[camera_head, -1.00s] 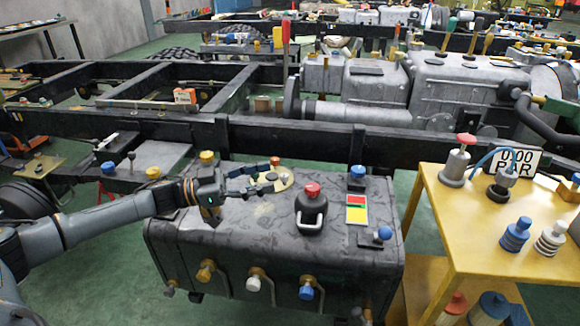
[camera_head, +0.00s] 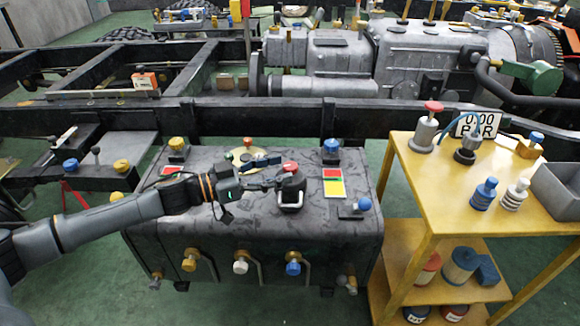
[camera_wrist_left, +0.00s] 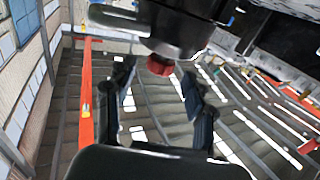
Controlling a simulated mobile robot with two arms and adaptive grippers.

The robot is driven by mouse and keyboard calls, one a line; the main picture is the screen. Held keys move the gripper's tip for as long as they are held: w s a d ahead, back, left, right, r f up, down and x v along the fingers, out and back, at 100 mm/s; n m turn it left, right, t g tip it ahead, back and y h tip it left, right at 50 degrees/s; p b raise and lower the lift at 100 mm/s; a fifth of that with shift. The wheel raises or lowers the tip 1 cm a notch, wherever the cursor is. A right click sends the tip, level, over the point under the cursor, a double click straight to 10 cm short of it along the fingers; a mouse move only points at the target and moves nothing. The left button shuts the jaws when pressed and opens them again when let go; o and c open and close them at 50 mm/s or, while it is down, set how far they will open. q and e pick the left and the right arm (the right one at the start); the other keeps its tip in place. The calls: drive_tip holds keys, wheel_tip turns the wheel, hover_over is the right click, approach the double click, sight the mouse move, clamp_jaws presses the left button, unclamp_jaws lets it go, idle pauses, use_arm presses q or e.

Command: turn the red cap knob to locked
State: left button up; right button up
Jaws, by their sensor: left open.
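The red cap knob (camera_head: 290,168) sits on a dark, round neck on top of the dark tank (camera_head: 330,225). In the left wrist view the red cap (camera_wrist_left: 160,66) shows between the tips of the open left gripper (camera_wrist_left: 157,72), below a large dark body. I cannot tell whether a finger touches it. My right gripper is out of view.
A red-and-yellow label (camera_head: 333,182) lies right of the knob. Blue knobs (camera_head: 331,146) and a yellow knob (camera_head: 176,144) stand on the tank top. Several valves, including a white one (camera_head: 240,267), line its front. A yellow cart (camera_head: 430,200) stands to the right.

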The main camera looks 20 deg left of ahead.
sight(290, 165)
use_arm(q)
drive_tip(key=shift+x, duration=1.8)
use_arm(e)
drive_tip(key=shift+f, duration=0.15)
use_arm(q)
clamp_jaws()
drive_tip(key=shift+r, duration=0.15)
drive_tip(key=m+g+h+p, duration=0.1)
drive_tip(key=m+g+p, duration=0.1)
drive_tip(key=p, duration=0.2)
drive_tip(key=shift+g+h, duration=0.3)
drive_tip(key=shift+h, duration=0.1)
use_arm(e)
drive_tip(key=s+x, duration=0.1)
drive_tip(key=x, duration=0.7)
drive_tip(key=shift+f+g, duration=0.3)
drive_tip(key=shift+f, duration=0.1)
